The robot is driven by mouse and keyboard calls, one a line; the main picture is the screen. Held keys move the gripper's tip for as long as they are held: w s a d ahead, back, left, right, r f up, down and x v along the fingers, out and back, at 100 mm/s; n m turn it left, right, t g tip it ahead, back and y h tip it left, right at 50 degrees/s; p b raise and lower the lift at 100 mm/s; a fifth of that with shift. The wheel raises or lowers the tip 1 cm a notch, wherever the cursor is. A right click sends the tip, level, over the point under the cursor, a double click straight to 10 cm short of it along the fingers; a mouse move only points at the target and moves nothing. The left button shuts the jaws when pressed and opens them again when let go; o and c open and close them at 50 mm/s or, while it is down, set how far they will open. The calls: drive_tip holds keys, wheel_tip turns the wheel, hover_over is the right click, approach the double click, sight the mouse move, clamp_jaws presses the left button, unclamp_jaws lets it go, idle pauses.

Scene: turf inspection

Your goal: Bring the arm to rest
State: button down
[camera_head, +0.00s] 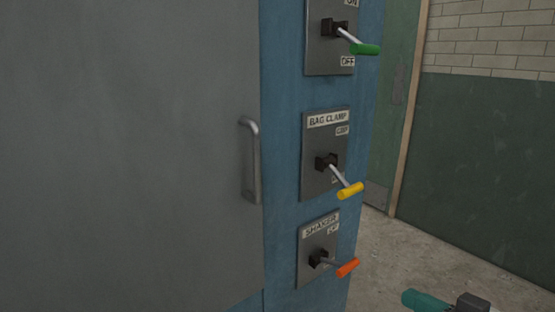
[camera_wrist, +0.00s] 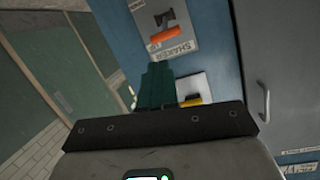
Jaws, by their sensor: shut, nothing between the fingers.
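My gripper (camera_head: 425,300) shows only in part at the bottom right edge of the head view, in front of the floor and apart from the cabinet. In the wrist view its teal fingers (camera_wrist: 158,75) are shut together with nothing held. The blue cabinet (camera_head: 283,150) carries a column of levers: one with a green handle (camera_head: 365,49) at the top, one with a yellow handle (camera_head: 350,190) under "BAG CLAMP", and one with an orange handle (camera_head: 347,267) under "SHAKER". The orange handle (camera_wrist: 164,38) also shows beyond the fingers in the wrist view.
A grey door (camera_head: 130,150) with a metal pull handle (camera_head: 250,160) covers the left. The lever handles stick out from the cabinet. A green door (camera_head: 393,100) and a brick-topped green wall (camera_head: 490,150) stand behind. Bare concrete floor (camera_head: 430,250) lies right of the cabinet.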

drive_tip(key=s+a+f+m+g+h, duration=0.1)
drive_tip(key=s+f+g+h, duration=0.15)
drive_tip(key=s+f, duration=0.55)
drive_tip(key=s+a+f+m+g+h, duration=0.15)
drive_tip(key=s+f+g, duration=0.3)
drive_tip(key=f, duration=0.75)
drive_tip(key=s+d+f+m+g+h, duration=0.1)
drive_tip(key=s+d+f+g+h, duration=0.2)
drive_tip(key=s, duration=0.6)
drive_tip(key=s+d+f+m+g+h, duration=0.1)
drive_tip(key=s+d+f+g, duration=0.1)
drive_tip(key=s+f, duration=0.45)
wheel_tip(320, 180, up, 18)
drive_tip(key=p, duration=1.6)
drive_tip(key=shift+s+f, duration=0.15)
drive_tip(key=shift+s, duration=0.25)
